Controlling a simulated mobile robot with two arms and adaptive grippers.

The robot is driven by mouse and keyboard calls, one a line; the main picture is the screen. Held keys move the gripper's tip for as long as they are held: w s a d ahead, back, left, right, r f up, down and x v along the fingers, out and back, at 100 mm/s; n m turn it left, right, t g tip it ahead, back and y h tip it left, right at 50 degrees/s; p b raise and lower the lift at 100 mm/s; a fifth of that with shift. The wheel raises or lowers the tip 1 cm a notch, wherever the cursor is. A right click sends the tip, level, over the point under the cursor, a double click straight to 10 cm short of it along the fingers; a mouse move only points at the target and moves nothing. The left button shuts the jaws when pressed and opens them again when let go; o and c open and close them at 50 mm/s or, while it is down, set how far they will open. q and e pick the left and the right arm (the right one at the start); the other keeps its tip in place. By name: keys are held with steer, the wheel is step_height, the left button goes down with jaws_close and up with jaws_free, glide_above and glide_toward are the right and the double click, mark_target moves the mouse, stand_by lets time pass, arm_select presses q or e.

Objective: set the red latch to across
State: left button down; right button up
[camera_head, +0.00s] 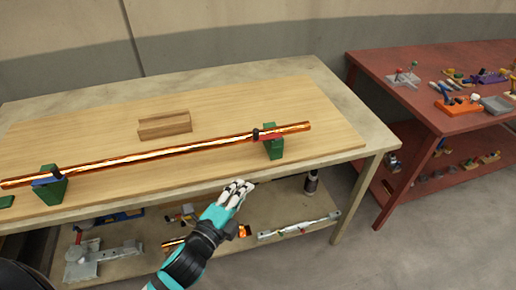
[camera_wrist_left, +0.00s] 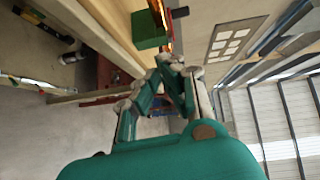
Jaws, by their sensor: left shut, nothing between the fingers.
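The red latch (camera_head: 272,134) sits on top of the right green support (camera_head: 273,150), with a black piece (camera_head: 256,135) at its left end. I cannot tell whether it lies across the copper rod (camera_head: 160,152) or along it. In the left wrist view the green support (camera_wrist_left: 148,30) shows at the top, with the red latch (camera_wrist_left: 157,10) partly cut off by the frame. My left gripper (camera_head: 240,188) is shut and empty, apart from the support, at the table's front edge and to the left of the latch. My right gripper is not in view.
The rod also rests on a left green support (camera_head: 50,186) with a blue latch (camera_head: 46,181). A wooden block (camera_head: 164,125) lies behind the rod. A lower shelf holds several parts. A red table (camera_head: 440,120) with tools stands at right, across a floor gap.

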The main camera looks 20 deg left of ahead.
arm_select(q)
steer(key=r, duration=0.3)
steer(key=shift+s+d+r+m+t, duration=0.2)
steer(key=shift+s+r+m+t, duration=0.1)
steer(key=shift+m, duration=0.1)
steer(key=w+p, duration=0.3)
steer(key=w, duration=1)
steer(key=shift+w+a+p, duration=0.15)
steer(key=shift+a+p, duration=0.05)
steer(key=shift+p, duration=0.1)
steer(key=shift+w+a+m+h+p, duration=0.1)
steer(key=shift+a+m+h+p, duration=0.15)
steer(key=shift+h, duration=0.3)
steer(key=shift+w+a+m+h+p, duration=0.15)
steer(key=shift+m+h, duration=0.2)
steer(key=shift+h, duration=0.2)
